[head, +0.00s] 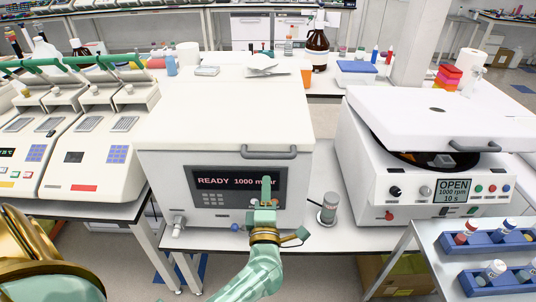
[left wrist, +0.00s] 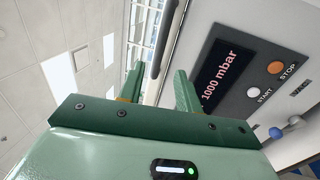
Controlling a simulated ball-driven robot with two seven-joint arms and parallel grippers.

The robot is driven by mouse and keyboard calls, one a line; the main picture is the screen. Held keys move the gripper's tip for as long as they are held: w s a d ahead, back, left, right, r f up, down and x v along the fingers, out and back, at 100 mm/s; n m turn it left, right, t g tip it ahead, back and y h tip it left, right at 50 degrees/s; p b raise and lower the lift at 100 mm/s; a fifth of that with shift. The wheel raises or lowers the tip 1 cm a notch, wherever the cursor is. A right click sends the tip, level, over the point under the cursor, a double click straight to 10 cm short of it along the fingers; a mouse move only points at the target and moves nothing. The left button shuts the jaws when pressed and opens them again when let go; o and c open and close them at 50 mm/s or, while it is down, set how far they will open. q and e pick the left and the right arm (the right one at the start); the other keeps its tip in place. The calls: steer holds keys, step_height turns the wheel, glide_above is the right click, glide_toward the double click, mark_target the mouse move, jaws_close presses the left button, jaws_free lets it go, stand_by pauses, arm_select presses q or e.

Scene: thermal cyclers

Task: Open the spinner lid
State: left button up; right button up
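The spinner on the right has a white lid (head: 440,110) tilted up at the front, with a dark rotor (head: 440,159) showing in the gap. Its screen (head: 453,190) reads OPEN, 1000 rpm, 10 s. A grey handle (head: 475,146) is on the lid's front edge. My left gripper (head: 266,186) is in front of the middle machine's panel, left of the spinner and apart from it. In the left wrist view its green fingers (left wrist: 158,85) are spread with nothing held between them. My right gripper does not show.
The middle white machine (head: 225,110) reads READY 1000 mbar and has its own handle (head: 268,153), also in the left wrist view (left wrist: 167,38). A small grey cylinder (head: 328,209) stands between the machines. Blue tube racks (head: 500,241) sit on a cart at the front right.

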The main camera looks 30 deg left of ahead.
mark_target(267, 158)
arm_select(q)
steer(key=x, duration=1.1)
steer(key=shift+w+a+f, duration=0.1)
steer(key=shift+w+a, duration=0.1)
steer(key=shift+w, duration=0.05)
jaws_close()
